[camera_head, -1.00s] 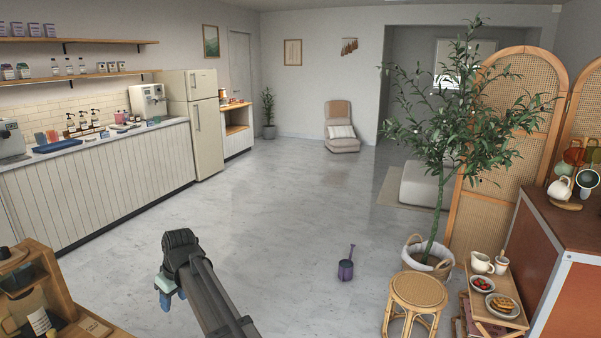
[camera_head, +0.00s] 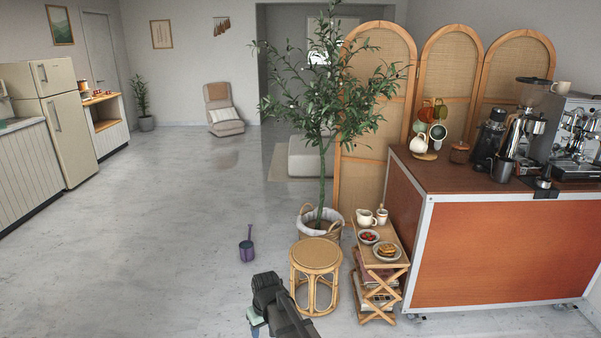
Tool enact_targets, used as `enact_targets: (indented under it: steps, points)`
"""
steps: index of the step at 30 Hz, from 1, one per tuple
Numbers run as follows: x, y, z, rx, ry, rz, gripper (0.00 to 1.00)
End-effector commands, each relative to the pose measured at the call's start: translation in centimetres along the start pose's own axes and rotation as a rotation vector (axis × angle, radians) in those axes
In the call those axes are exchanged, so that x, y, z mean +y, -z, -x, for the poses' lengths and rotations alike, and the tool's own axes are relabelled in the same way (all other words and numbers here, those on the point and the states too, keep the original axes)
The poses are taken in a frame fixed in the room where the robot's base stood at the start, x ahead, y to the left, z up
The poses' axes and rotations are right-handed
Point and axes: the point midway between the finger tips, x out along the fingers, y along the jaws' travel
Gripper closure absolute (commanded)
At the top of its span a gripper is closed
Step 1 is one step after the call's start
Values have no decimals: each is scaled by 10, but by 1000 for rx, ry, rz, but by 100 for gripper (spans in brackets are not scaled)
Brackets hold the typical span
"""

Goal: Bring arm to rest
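My arm (camera_head: 280,308) reaches up from the bottom edge of the head view, left of the rattan stool's front. My gripper (camera_head: 256,324) is at its end, pointing down in front of the stool, partly cut by the bottom edge. The fingers are small and partly hidden, so I cannot tell whether they are open or shut. No held object shows.
A rattan stool (camera_head: 316,254) and a small folding table (camera_head: 396,262) with dishes stand close by. The coffee cart (camera_head: 500,255) with espresso machine (camera_head: 574,135) is on the right. Open floor (camera_head: 150,240) lies left.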

Motion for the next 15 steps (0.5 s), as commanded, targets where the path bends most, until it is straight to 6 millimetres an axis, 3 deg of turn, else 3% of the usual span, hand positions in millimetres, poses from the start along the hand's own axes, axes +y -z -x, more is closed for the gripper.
enact_targets:
  steps: [1, 6, 15]
  points:
    - [21, -21, -5, -9, -7, -46, 52]
    - [78, -75, -21, -33, -28, -186, 52]
    - [150, -172, -39, -73, -59, -413, 52]
